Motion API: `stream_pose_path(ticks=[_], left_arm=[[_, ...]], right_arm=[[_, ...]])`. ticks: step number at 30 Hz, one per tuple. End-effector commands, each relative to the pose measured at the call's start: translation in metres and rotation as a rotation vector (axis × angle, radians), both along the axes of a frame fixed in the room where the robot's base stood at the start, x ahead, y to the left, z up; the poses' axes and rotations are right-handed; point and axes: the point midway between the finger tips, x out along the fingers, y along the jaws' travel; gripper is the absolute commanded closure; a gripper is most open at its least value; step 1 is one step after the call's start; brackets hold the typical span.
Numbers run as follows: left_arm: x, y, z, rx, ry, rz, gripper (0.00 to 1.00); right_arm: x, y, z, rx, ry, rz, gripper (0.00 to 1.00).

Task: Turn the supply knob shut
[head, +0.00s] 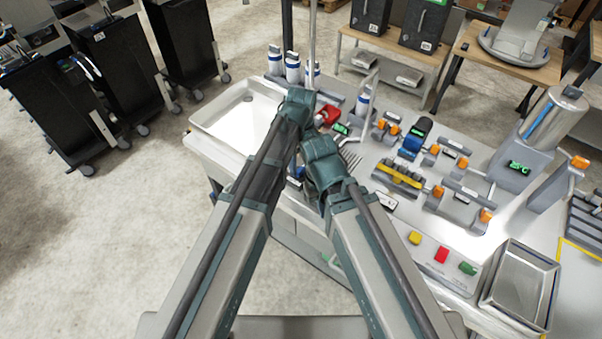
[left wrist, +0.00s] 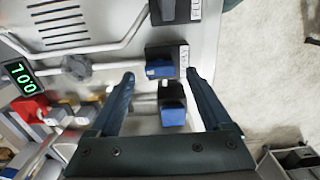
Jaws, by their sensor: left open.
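My left gripper (left wrist: 160,76) is open in the left wrist view, with its fingers spread and nothing held between them. Two small dark blocks with blue faces, an upper one (left wrist: 160,60) and a lower one (left wrist: 172,113), show in and beyond the gap. I cannot tell whether a finger touches them. A grey round knob (left wrist: 75,68) sits on a pipe to the left of the fingers, apart from them. No readable label shows which part is the supply knob. In the head view my arms cover the left gripper's fingers, and my right gripper is hidden.
A red part (left wrist: 28,108) and a green lit display (left wrist: 20,77) are at the left of the wrist view. The head view shows a white tray (head: 215,128), a metal cylinder (head: 553,118), coloured buttons (head: 441,254) and a steel pan (head: 497,298). Pipes crowd the counter.

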Motion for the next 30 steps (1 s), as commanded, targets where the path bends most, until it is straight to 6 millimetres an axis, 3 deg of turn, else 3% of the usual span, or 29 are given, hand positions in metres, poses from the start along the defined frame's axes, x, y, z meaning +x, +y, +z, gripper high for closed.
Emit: stream_pose_path(ticks=[1,4,15,27,30], left_arm=[[0.0,0.0,-0.013,0.0,0.0,0.0,0.18],[0.0,0.0,-0.021,0.0,0.0,0.0,0.18],[0.0,0.0,-0.023,0.0,0.0,0.0,0.18],[0.0,0.0,-0.023,0.0,0.0,0.0,0.88],[0.0,0.0,-0.023,0.0,0.0,0.0,1.0]], right_arm=[[0.0,0.0,-0.013,0.0,0.0,0.0,1.0],[0.0,0.0,-0.021,0.0,0.0,-0.001,1.0],[0.0,0.0,-0.023,0.0,0.0,-0.001,1.0],[0.0,0.0,-0.023,0.0,0.0,-0.001,1.0],[0.0,0.0,-0.023,0.0,0.0,-0.001,1.0]])
